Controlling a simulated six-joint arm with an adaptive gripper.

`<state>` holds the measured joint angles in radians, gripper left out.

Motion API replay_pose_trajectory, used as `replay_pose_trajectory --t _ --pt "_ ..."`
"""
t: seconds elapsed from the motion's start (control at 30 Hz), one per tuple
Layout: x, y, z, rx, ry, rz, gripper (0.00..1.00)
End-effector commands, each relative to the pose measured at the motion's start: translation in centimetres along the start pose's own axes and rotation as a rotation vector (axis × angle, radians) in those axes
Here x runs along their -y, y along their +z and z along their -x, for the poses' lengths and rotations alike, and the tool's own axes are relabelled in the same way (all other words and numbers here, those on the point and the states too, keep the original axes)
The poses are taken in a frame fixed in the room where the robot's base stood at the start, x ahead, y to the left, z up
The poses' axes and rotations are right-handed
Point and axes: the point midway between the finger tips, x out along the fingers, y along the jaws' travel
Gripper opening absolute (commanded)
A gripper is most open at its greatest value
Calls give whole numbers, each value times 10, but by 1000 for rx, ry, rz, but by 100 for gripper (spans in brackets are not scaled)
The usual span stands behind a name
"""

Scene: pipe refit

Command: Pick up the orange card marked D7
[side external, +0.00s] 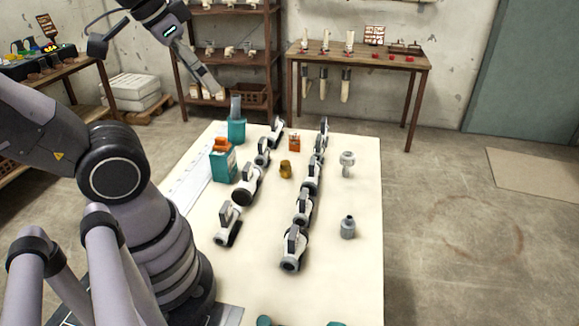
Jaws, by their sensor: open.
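A small orange upright piece (295,142), like a card, stands near the far end of the cream table. Another orange piece (221,145) shows at the top of a teal box (224,166) on the table's left side. Any marking is too small to read, so I cannot tell which is D7. My gripper (212,88) is at the upper left, above and behind the table's far left corner. It is open and apart from both orange pieces. Its fingers are small and hard to make out.
Two rows of white and black pipe fittings (303,206) run along the cream table (350,285). A teal cup (236,130), a brass piece (285,169) and two grey fittings (347,228) stand there too. Shelves (232,10) and a wooden bench (360,58) are behind.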

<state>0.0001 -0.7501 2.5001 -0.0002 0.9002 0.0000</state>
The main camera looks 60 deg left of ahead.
Motion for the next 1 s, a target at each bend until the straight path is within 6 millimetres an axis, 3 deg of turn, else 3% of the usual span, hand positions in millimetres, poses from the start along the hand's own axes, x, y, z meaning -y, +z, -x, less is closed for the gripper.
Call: replay_pose_trajectory --t 0.33,0.43,0.53,0.67,0.77,0.87,1.0 --pt "-1 -7 -2 20 10 42 59" --pt "-3 -25 -8 76 43 163 59" --pt "-2 -56 -24 158 98 370 59" --pt "10 -105 -55 263 185 693 59" --pt "29 -140 -87 334 253 946 59" --pt "59 -171 -125 393 327 1203 59" --pt "116 -200 -184 458 441 1567 59"
